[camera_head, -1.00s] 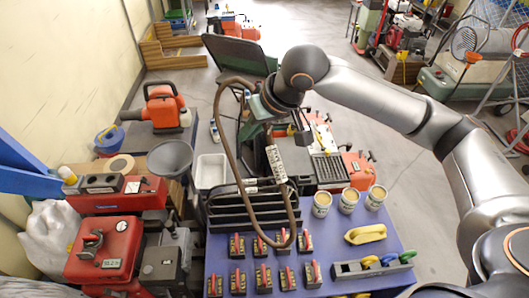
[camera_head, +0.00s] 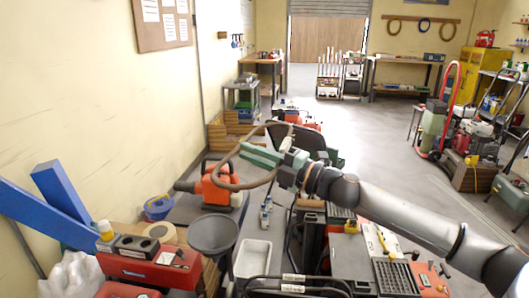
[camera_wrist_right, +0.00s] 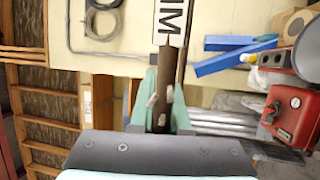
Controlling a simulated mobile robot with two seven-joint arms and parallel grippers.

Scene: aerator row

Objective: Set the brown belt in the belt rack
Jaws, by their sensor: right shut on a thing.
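The brown belt (camera_head: 236,187) is a thin closed loop in the head view, held in the air. My right gripper (camera_head: 260,156), with green fingers, is shut on the belt. In the right wrist view the belt (camera_wrist_right: 167,82) stands between the two green fingers (camera_wrist_right: 164,105). A black rack with rails and white labels (camera_head: 300,291) shows at the bottom edge of the head view, mostly cut off. I take it for the belt rack. The belt is apart from it, farther back in the picture. My left gripper is not in view.
A grey funnel (camera_head: 212,236), a red toolbox (camera_head: 140,272) and a white tray (camera_head: 253,259) stand at the lower left. An orange machine (camera_head: 218,190) is behind the belt in the picture. Blue beams (camera_head: 50,215) lean at the left. Open floor (camera_head: 375,130) lies beyond.

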